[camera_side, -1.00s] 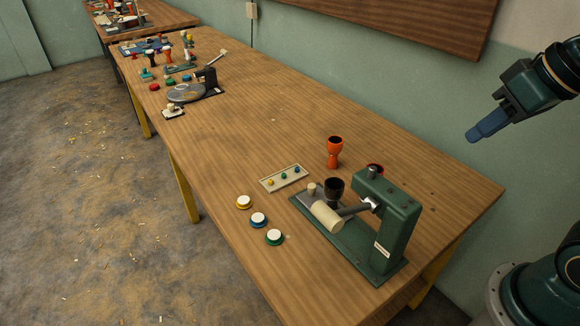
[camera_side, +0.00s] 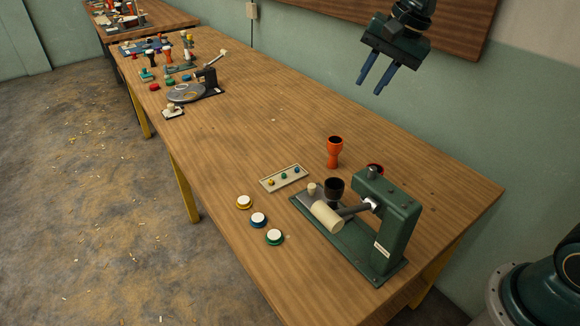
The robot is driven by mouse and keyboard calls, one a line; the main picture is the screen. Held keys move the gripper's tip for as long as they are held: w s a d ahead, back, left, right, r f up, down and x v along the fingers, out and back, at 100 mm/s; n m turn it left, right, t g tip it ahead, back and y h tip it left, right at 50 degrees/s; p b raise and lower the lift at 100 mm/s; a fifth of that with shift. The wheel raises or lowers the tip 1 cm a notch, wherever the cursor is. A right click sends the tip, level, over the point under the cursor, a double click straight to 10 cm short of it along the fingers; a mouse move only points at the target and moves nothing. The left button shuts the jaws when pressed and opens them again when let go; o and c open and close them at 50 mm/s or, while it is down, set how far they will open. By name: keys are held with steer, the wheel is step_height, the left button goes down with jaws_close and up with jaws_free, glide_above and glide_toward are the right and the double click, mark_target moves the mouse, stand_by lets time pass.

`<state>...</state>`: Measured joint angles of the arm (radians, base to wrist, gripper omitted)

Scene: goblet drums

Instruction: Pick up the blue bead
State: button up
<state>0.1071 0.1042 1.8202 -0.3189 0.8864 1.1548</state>
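A small pale tray (camera_side: 265,186) lies on the wooden table and holds three tiny beads in a row. The yellow bead (camera_side: 270,182) is at the left end. The blue bead (camera_side: 284,175) appears to be the middle one, and the green bead (camera_side: 297,170) is at the right end; these two are small and close in tone. My gripper (camera_side: 371,85) is high above the far side of the table, up and right of the tray in the picture. Its two blue fingers point down, apart, with nothing between them.
A green press (camera_side: 393,225) stands right of the tray, with a black cup (camera_side: 334,190) and a cream roller (camera_side: 326,217) at it. An orange goblet drum (camera_side: 334,152) stands behind. Yellow, blue and green round pots (camera_side: 258,220) sit in front. The table's middle is clear.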

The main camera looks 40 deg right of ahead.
steer(key=w+d+f+m+g+y, duration=0.2)
steer(key=w+f+m, duration=0.9)
steer(key=w+f, duration=0.7)
step_height(320, 180, down, 3)
steer(key=shift+d+r, duration=0.1)
steer(key=shift+d, duration=0.4)
glide_above(297, 168)
steer(key=s+d, duration=0.1)
steer(key=d, duration=0.2)
steer(key=shift+a+f, duration=0.15)
steer(key=shift+f, duration=1.85)
steer(key=shift+a+f, duration=0.1)
steer(key=shift+f, duration=1.9)
steer(key=shift+x, duration=2.6)
